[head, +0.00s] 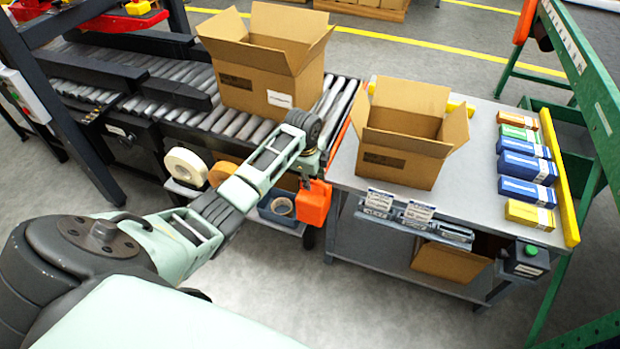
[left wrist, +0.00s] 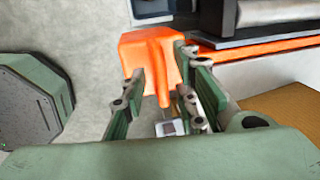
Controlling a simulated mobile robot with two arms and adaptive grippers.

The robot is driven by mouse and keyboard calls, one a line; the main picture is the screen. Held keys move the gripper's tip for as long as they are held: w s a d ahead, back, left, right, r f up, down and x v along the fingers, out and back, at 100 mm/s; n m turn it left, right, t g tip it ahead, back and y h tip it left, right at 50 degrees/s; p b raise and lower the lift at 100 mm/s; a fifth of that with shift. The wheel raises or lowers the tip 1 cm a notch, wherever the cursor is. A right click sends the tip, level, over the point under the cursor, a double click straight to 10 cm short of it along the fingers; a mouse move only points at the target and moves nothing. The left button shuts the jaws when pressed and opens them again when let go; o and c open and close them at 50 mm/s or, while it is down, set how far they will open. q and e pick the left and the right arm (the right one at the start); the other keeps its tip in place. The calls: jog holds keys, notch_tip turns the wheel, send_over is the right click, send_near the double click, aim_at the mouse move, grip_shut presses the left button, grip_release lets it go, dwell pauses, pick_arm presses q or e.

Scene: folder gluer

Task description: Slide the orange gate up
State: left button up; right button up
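The orange gate shows as a thin orange strip (head: 342,117) along the end of the roller conveyor, beside the grey table. An orange block (head: 313,204) hangs low at that end, just under my left gripper (head: 309,172). In the left wrist view the orange block (left wrist: 143,50) has a narrow orange bar running down between the fingers of my left gripper (left wrist: 163,82). The fingers stand apart, with a visible gap to the bar on the left side. Contact on the right side is unclear. My right gripper is not in view.
An open carton (head: 262,70) stands on the conveyor (head: 215,115) near its end. Another open carton (head: 408,130) stands on the grey table (head: 465,205), with several small boxes (head: 525,165) at its right. Tape rolls (head: 186,168) sit below the conveyor.

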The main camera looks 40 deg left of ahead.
pick_arm(q)
jog(key=shift+c, duration=0.5)
grip_shut()
